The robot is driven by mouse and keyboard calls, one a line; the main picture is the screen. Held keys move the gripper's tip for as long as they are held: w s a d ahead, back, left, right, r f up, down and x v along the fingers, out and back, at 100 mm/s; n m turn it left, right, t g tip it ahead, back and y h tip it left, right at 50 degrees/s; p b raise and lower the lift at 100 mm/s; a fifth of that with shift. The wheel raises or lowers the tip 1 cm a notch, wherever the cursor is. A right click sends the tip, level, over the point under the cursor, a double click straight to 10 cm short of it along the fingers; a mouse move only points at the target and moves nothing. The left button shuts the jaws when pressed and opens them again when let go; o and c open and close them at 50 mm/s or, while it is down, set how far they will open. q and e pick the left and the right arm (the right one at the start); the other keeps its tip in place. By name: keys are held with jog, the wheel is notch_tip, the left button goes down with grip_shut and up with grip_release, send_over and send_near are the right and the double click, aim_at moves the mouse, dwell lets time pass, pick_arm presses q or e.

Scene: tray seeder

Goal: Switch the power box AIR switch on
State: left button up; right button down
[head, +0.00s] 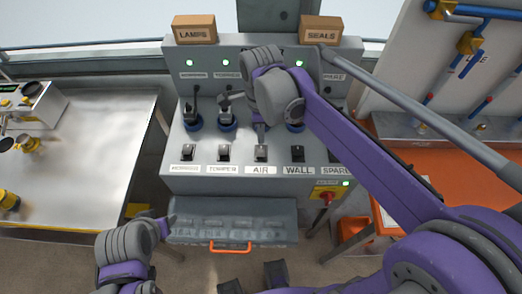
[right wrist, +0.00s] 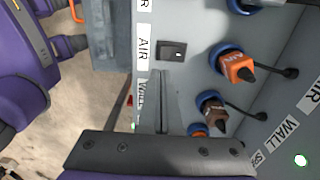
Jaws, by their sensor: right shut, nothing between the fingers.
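The grey power box (head: 180,100) stands ahead with a row of black rocker switches on its lower front. The AIR switch (head: 261,153) sits above its AIR label in the middle of the row. It also shows in the right wrist view (right wrist: 171,51); I cannot tell its setting. My right gripper (head: 261,134) is shut and empty, pointing down just above the AIR switch in the head view; contact is unclear. Its fingers also show in the right wrist view (right wrist: 160,85). The AIR lamp is hidden behind my right arm. My left gripper (head: 170,222) is low at left, away from the switches.
TAMPER (head: 223,153) and WALL (head: 298,153) switches flank it. Plugs, including an orange AIR plug (right wrist: 238,68), stand out above the switches. A red knob (head: 327,197) is at lower right. A grey lid with an orange handle (head: 231,247) is below.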

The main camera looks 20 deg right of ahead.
aim_at(261, 157)
notch_tip(261, 157, down, 9)
jog(key=shift+r, duration=0.1)
dwell(0.4)
jog(key=shift+f+t+b, duration=0.3)
jog(key=shift+b, duration=0.05)
jog(key=shift+s+r, duration=0.1)
jog(key=shift+s, duration=0.05)
jog(key=shift+w+d+r, duration=0.15)
jog(key=shift+w+r, duration=0.2)
jog(key=shift+w, duration=0.45)
